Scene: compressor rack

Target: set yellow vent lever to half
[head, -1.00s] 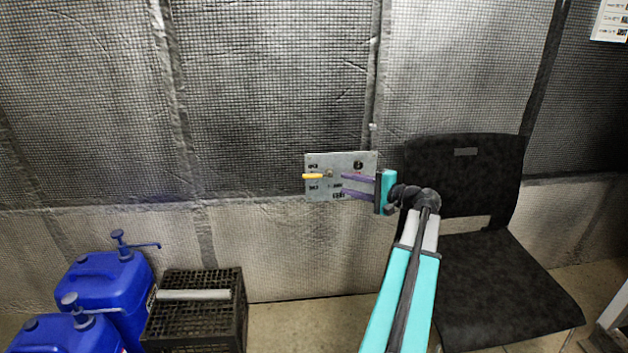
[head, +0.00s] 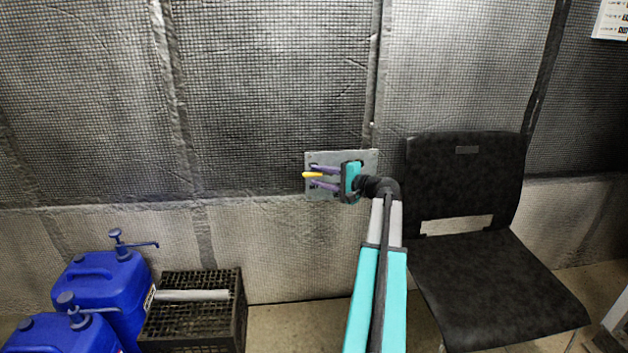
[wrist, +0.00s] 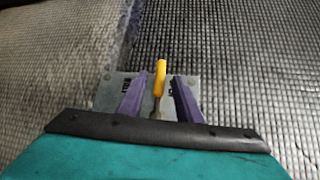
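The yellow vent lever (head: 312,175) sticks out to the left from a grey metal plate (head: 368,158) on the wall. In the wrist view the yellow lever (wrist: 160,75) stands between my two purple fingers, with a gap on each side. My gripper (head: 318,178) is open, one finger above the lever and one below it in the head view. In the wrist view my gripper (wrist: 170,82) reaches over the plate (wrist: 108,92). The lever's pivot and most plate markings are hidden behind my gripper.
A black chair (head: 465,190) stands right of the plate, close to my arm. Blue jugs (head: 105,290) with pumps and a black crate (head: 195,330) with a pale bar on it stand at lower left. The wall around the plate is clear.

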